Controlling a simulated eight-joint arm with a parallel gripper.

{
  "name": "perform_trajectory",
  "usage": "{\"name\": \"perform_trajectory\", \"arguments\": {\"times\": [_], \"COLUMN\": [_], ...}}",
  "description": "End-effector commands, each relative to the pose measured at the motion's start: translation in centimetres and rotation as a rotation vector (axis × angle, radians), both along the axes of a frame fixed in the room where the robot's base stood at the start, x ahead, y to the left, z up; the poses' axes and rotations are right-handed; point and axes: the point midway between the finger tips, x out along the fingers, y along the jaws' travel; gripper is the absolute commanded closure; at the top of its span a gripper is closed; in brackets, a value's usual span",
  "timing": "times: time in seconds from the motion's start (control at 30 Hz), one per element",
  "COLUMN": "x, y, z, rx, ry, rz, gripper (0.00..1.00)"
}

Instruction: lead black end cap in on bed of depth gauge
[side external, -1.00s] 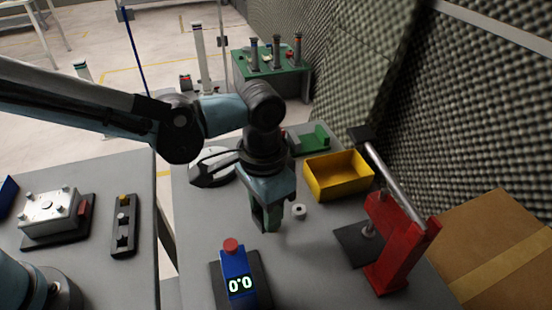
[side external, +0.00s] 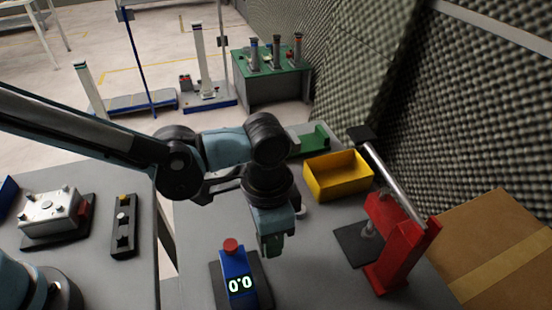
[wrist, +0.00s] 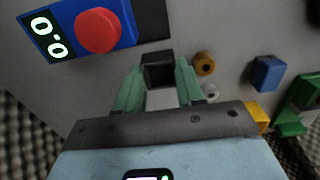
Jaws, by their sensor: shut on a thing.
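The depth gauge (side external: 236,268) is a blue box with a red button and a display reading 0.0. It stands on a dark bed (side external: 264,287). In the wrist view the gauge (wrist: 54,33) is at the upper left, with its dark bed (wrist: 153,20) to its right. My gripper (side external: 271,246) is just right of and behind the gauge in the side view. In the wrist view my gripper's green fingers (wrist: 157,80) are shut on the black end cap (wrist: 158,58), a dark square piece with a hollow-looking face. The cap cannot be made out in the side view.
A yellow bin (side external: 338,178) and a green fixture (side external: 312,140) stand behind on the bench. A red press (side external: 398,240) with a metal lever is to the right. In the wrist view, a gold cylinder (wrist: 204,64), a white cylinder (wrist: 211,92) and a blue block (wrist: 267,73) lie right of my gripper.

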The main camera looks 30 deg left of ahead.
Motion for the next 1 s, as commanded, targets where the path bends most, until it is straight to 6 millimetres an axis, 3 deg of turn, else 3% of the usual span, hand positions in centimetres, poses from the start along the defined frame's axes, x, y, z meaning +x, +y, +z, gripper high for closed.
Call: {"name": "perform_trajectory", "arguments": {"times": [0.5,1.0], "x": [-2.7,-3.2], "y": [0.1,0.1], "z": [-2.3,-2.8], "rx": [0.0,0.0], "ry": [0.0,0.0], "rz": [0.001,0.001], "gripper": [0.92,0.92]}}
